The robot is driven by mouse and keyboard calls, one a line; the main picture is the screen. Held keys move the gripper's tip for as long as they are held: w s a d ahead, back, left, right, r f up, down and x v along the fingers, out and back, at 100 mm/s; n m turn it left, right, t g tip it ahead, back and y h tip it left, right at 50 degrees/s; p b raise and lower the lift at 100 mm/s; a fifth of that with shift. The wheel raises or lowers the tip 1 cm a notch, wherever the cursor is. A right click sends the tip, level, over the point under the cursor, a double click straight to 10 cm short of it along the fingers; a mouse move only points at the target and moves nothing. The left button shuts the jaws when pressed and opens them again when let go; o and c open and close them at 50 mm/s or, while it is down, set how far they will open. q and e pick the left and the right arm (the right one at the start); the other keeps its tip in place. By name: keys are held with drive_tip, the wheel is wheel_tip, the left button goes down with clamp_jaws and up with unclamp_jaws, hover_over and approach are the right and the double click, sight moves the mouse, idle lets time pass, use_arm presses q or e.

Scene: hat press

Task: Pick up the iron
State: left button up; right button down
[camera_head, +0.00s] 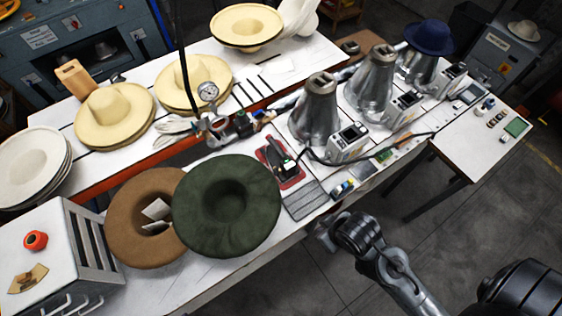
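The iron (287,164) appears to be the small dark item on a red mat (292,182) near the middle of the white workbench. Its outline is small, so I cannot make out its handle clearly. My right gripper (324,234) is off the bench's front edge, below and to the right of the iron, and apart from it. Its fingers are too small and blurred to tell whether they are open. My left gripper is not in view.
A green hat (235,185) and a brown hat (130,250) lie left of the iron. Metal hat-press cones (312,105) with control boxes (348,143) stand to its right. A ridged grey plate (305,200) lies in front of it. A cable runs beside the iron.

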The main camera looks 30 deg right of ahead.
drive_tip(key=c, duration=1.8)
unclamp_jaws()
drive_tip(key=o, duration=1)
drive_tip(key=shift+w, duration=0.15)
